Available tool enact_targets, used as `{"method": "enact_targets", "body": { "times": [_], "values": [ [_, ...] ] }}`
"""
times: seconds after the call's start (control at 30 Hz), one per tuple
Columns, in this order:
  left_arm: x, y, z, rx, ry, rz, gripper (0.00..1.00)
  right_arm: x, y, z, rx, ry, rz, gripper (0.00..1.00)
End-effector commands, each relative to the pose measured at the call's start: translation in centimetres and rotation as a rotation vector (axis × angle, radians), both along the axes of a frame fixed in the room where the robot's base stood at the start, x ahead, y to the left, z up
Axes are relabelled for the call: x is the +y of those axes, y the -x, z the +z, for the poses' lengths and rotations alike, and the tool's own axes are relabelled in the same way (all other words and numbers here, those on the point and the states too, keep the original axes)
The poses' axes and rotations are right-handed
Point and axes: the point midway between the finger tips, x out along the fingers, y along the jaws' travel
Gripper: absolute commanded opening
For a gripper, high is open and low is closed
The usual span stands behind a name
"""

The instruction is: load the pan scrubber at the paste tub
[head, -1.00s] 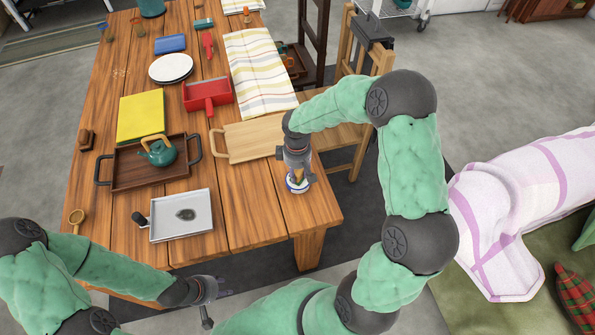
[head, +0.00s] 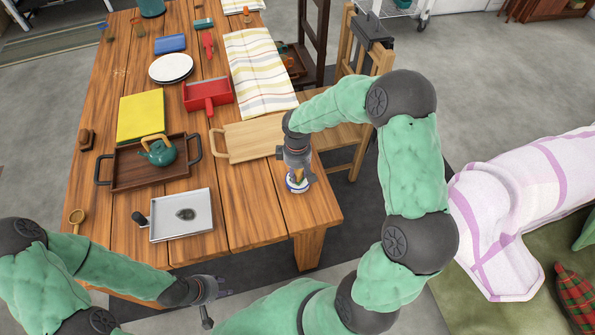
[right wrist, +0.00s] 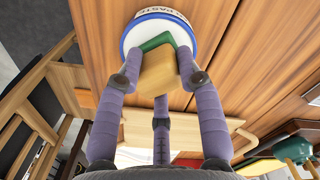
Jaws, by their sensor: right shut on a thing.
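The paste tub (head: 297,188), white with a blue band, stands near the right front corner of the wooden table. My right gripper (head: 297,177) points down over it. In the right wrist view its fingers are shut on the pan scrubber (right wrist: 158,75), a tan block with a green pad. The green pad is at the open mouth of the tub (right wrist: 130,38), whose label reads PASTE. Whether the pad touches the paste is hidden. My left gripper (head: 222,291) is low, off the table's front edge; its fingers are too small to tell open or shut.
A pale metal tray (head: 170,230) with a dark smudge lies left of the tub. A brown tray (head: 125,176) holds a teal teapot (head: 158,151). A wooden board (head: 250,140) lies behind the tub. A striped cloth, red dustpan, plates and yellow cloth lie farther back.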

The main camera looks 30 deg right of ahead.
Motion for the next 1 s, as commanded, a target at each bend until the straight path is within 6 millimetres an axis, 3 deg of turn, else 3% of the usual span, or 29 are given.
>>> {"method": "enact_targets", "body": {
  "times": [0.17, 1.0],
  "values": [
    [0.0, 0.0, 0.3, 0.000, 0.000, 0.000, 0.40, 0.1, 0.1, 0.2, 0.004, 0.000, 0.001, 0.11],
    [0.0, 0.0, 4.7, 0.000, 0.000, 0.000, 0.40, 0.0, 0.0, 6.0, 0.000, -0.001, 0.001, 0.11]
  ]
}}
